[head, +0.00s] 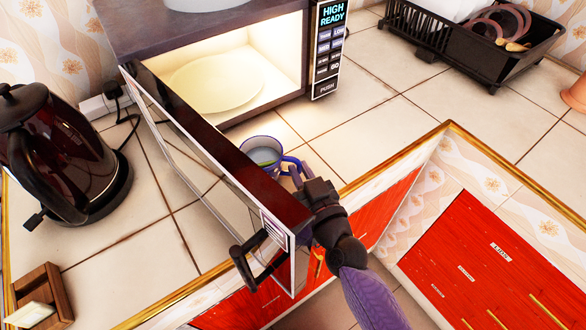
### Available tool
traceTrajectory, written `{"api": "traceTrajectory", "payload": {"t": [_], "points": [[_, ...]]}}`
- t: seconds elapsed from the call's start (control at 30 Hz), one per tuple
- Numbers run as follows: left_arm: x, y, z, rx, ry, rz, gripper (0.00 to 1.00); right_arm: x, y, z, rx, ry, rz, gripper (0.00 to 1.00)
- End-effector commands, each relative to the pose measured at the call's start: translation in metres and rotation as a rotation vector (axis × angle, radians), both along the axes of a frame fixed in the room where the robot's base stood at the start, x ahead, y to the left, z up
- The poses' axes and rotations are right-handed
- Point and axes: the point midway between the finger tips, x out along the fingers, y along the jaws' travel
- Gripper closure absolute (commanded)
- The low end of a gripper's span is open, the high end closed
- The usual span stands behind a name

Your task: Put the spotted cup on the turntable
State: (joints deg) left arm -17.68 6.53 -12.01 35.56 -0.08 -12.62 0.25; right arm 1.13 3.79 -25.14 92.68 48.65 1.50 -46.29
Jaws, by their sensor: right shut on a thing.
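The cup (262,147) has a blue rim and a pale inside with some green in it. It is just behind the open microwave door, on or just above the tiled counter; I cannot tell which. The door hides its lower part, and I cannot make out spots. My right gripper (291,168) is shut on the cup at its right side, near the blue handle. The turntable (217,82) is a pale round plate inside the lit microwave, with nothing on it. My left gripper is not in view.
The microwave door (200,150) stands open, reaching toward the front, with a black handle (246,262). The control panel (328,50) is right of the opening. A dark red kettle (62,150) stands left, a black dish rack (480,45) back right. Tiles right of the microwave are clear.

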Motion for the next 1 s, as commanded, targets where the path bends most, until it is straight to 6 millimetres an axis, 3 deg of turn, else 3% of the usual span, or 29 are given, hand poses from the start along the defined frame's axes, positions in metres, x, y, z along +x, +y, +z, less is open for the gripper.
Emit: {"api": "traceTrajectory", "payload": {"t": [0.3,0.6,1.0], "points": [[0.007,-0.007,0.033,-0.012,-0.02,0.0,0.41,0.0,0.0,0.047,0.004,-0.005,-0.002,1.0],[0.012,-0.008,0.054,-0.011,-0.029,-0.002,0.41,0.0,0.0,0.081,0.005,-0.004,-0.003,1.0],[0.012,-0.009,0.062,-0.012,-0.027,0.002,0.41,-0.004,-0.006,0.097,0.004,0.002,-0.016,1.0]]}}
